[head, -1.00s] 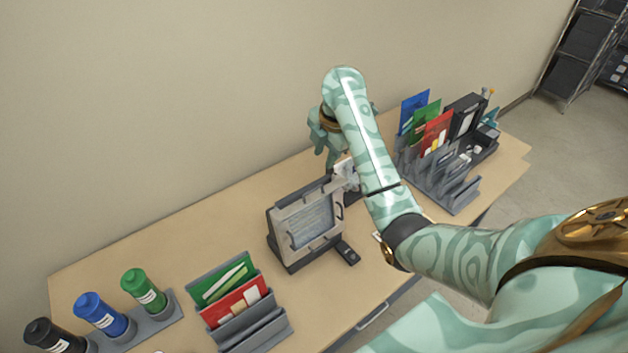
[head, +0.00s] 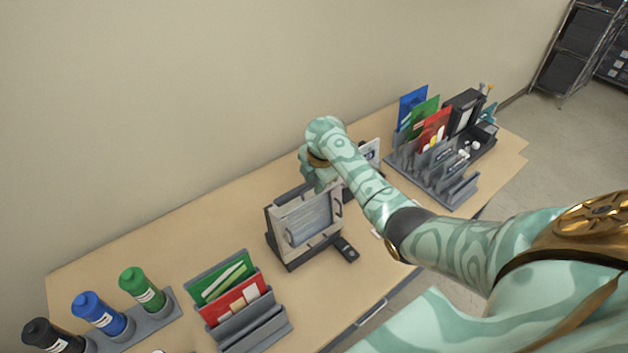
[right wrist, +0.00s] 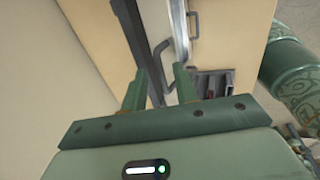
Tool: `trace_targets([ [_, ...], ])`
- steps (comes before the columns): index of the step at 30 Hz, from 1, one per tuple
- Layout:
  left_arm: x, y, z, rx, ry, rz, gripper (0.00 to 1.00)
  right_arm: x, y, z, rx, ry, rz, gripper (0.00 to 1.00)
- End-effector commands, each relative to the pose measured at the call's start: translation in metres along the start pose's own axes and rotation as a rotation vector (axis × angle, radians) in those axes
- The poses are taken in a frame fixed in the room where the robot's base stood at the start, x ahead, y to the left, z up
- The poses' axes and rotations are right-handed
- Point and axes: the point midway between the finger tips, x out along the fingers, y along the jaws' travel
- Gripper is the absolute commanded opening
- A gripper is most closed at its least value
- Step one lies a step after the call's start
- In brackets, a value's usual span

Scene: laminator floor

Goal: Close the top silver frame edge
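The display frame (head: 304,222) stands tilted back on a dark base on the desk, with silver-grey edges and small dark handles around a bluish sheet. My right gripper (head: 322,186) is at its upper right edge, partly hidden by my own wrist. Contact cannot be told. My left gripper is not in view.
A folder holder (head: 245,322) stands to the left of the frame. Red, green and blue folders stand in a grey rack (head: 436,180) at right. Several bottles (head: 95,315) sit at the far left. A small dark device (head: 346,250) lies beside the frame's base. Desk behind the frame is clear.

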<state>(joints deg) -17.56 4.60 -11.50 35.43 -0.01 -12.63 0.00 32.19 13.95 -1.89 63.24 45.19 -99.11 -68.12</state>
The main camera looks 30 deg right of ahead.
Motion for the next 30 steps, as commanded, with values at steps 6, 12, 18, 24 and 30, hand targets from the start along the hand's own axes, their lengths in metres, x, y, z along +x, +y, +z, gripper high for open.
trace_targets([
  [6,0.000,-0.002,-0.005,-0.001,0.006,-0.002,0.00,0.000,0.000,0.000,0.000,0.001,0.000,0.00],
  [12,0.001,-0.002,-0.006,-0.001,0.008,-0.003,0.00,0.000,-0.001,0.000,0.001,0.001,0.012,0.00],
  [18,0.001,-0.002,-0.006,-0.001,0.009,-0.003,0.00,0.001,-0.007,0.000,0.000,0.001,0.077,0.00],
  [24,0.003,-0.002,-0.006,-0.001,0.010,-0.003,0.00,0.004,-0.017,0.001,-0.002,0.001,0.214,0.00],
  [30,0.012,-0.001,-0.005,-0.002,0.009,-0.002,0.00,0.012,-0.030,0.001,-0.003,0.003,0.396,0.00],
])
